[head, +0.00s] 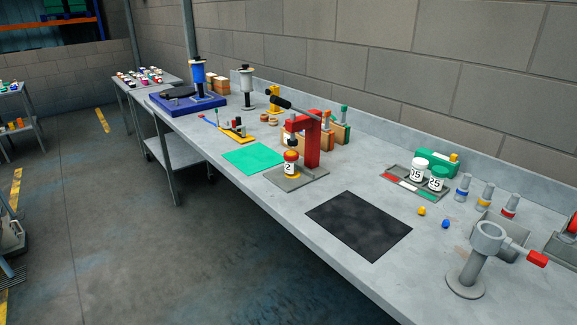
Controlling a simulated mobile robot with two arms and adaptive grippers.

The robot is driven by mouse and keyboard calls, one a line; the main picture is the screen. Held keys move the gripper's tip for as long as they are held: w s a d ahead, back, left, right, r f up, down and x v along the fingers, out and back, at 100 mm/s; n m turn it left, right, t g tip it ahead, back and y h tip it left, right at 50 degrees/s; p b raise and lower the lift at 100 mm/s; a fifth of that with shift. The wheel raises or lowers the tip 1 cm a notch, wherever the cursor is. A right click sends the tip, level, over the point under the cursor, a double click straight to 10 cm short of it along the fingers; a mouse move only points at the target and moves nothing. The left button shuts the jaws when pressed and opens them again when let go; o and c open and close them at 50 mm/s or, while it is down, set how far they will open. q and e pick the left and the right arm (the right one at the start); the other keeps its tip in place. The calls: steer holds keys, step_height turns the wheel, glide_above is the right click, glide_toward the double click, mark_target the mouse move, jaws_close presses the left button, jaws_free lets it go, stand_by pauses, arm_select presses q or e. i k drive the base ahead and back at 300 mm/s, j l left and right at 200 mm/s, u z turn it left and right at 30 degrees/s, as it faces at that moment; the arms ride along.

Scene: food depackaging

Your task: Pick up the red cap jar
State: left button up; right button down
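A white jar with a red cap (291,164), labelled "2", stands upright on the grey base plate (313,178) of a red press (312,142). The press arm reaches over the jar, and its tip is just above or touching the cap; I cannot tell which. A yellow band shows at the jar's foot. Neither of my grippers is in view.
A black mat (358,225) and a green mat (253,158) lie flat and bare. A grey stand with red handle (488,240) is front right.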

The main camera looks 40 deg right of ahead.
mark_target(290, 168)
steer(key=z, duration=0.3)
steer(key=i+z, duration=0.2)
steer(key=z, duration=0.15)
steer(key=i+j+z, duration=0.15)
steer(key=z, duration=0.2)
steer(key=i+j+z, duration=0.15)
steer(key=z, duration=0.2)
